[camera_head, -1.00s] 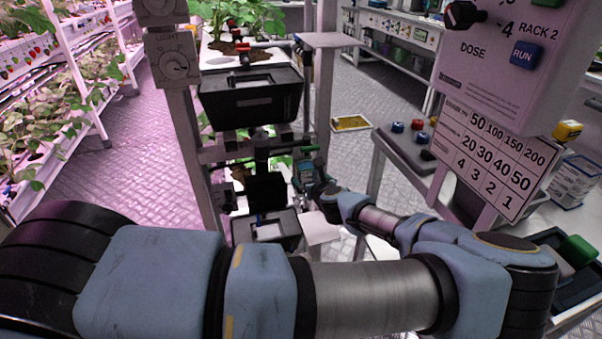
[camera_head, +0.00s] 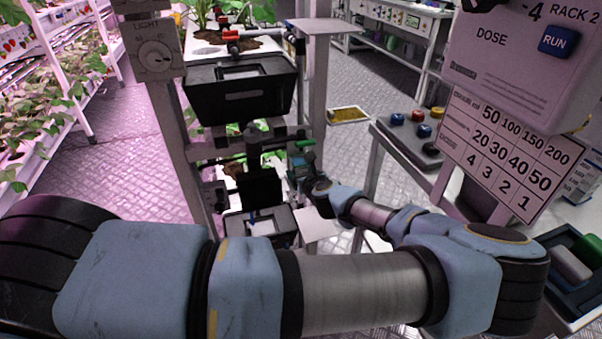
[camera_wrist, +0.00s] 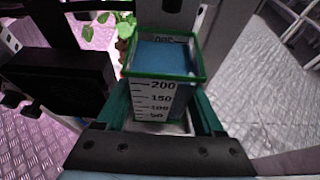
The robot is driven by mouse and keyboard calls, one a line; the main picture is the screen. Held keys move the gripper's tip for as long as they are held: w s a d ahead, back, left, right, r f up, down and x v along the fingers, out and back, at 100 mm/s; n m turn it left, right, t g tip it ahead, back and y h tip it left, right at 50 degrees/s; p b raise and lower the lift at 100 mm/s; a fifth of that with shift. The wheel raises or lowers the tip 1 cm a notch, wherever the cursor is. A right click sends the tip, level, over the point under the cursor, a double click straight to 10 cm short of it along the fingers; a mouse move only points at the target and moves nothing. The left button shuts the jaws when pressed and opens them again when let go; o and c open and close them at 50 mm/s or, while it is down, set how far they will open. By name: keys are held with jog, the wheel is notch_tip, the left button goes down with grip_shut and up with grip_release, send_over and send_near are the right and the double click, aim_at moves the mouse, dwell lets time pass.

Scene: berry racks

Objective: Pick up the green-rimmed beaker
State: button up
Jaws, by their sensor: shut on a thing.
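The green-rimmed beaker (camera_wrist: 160,88) is square and clear, with a scale of 50 to 200 on its near wall and blue inside. In the wrist view it stands upright between the teal fingers of my gripper (camera_wrist: 163,115), which is shut on its sides. In the head view the beaker's green rim (camera_head: 304,143) shows small at the end of my arm, beside the rack post. My gripper (camera_head: 302,165) is small there, and its fingers are hard to make out. The beaker's base is partly hidden by my gripper.
A black bin (camera_head: 240,92) hangs on the rack left of the beaker. A small pale shelf (camera_head: 318,228) lies below my gripper. A bench with coloured knobs (camera_head: 412,135) and a dose box (camera_head: 515,60) stand at right. A yellow tray (camera_head: 348,115) lies on the floor behind.

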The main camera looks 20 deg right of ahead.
jog(key=c, duration=0.7)
jog(key=shift+r, duration=0.1)
